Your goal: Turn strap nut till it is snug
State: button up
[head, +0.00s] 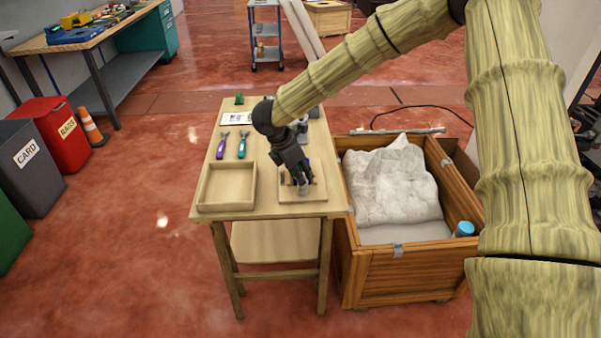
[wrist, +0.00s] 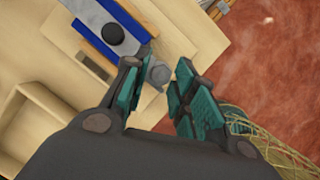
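My gripper (head: 302,184) points down over the right-hand wooden board or tray (head: 315,197) on the small table. In the wrist view my gripper (wrist: 163,66) has its two teal-padded fingers apart, with a gap between them. A small grey rounded piece (wrist: 158,74) shows in that gap, nearer the left finger. It may be the strap nut; I cannot tell whether a finger touches it. Beside it lies a blue-and-pale assembly (wrist: 88,27) with a dark round part (wrist: 113,33). In the head view my gripper hides most of this work.
A shallow empty wooden tray (head: 227,205) sits at the table's left front. Purple pliers (head: 221,146) and teal pliers (head: 243,145) lie behind it, with a white card (head: 236,118). A wooden crate (head: 400,275) holding white wrapping (head: 390,182) stands close on the right.

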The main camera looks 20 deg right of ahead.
jog(key=shift+o, duration=0.6)
jog(key=v, duration=1.2)
jog(key=shift+d, duration=0.1)
